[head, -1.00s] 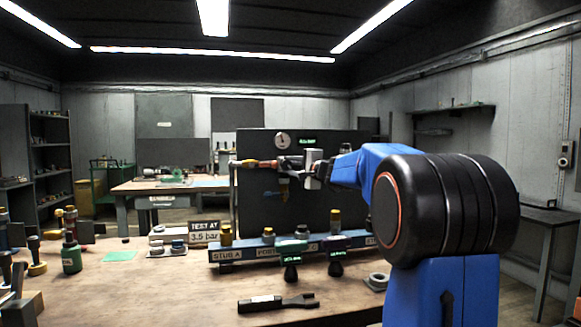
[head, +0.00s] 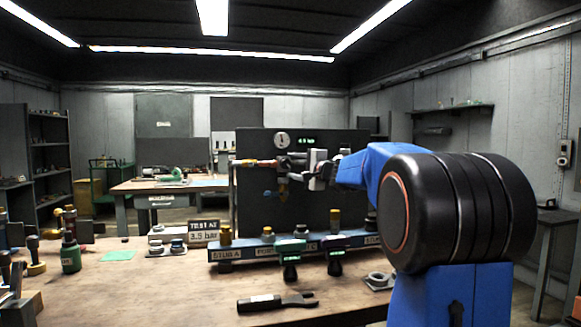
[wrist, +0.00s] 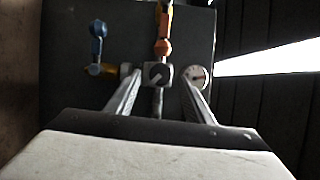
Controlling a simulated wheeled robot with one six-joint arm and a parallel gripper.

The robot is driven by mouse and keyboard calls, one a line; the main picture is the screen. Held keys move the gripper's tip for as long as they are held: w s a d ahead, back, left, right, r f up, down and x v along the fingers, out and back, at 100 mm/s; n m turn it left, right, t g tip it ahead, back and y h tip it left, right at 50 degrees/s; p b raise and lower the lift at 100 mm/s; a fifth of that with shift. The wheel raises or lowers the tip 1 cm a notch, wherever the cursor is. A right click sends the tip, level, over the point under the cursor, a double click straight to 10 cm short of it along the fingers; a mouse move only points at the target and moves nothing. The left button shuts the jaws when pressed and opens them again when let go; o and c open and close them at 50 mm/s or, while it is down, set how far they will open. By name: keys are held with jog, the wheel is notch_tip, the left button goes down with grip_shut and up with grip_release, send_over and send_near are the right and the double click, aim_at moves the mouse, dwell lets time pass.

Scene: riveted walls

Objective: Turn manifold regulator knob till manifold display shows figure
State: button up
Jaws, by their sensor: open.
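The dark manifold panel (head: 290,215) stands behind the bench. It carries a round white gauge (head: 282,140) and a small green-lit manifold display (head: 307,141), whose figure is too small to read surely. A sign (head: 204,231) reads TEST AT 3.5 bar. In the wrist view the regulator knob (wrist: 158,74), grey with a pale pointer line, lies between the two fingers of my open gripper (wrist: 160,92). I cannot tell whether the fingers touch it. The gauge (wrist: 197,75) is just right of it. In the head view my gripper (head: 300,168) is at the panel front and hides the knob.
A blue-handled valve (wrist: 98,45) and an orange fitting (wrist: 163,35) are close to the knob. A blue rail (head: 240,253) with several fittings lies on the bench below.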

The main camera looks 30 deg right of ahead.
jog(key=s+d, duration=0.1)
jog(key=s, duration=1.4)
jog(key=shift+d+f, duration=0.2)
jog(key=shift+d, duration=0.15)
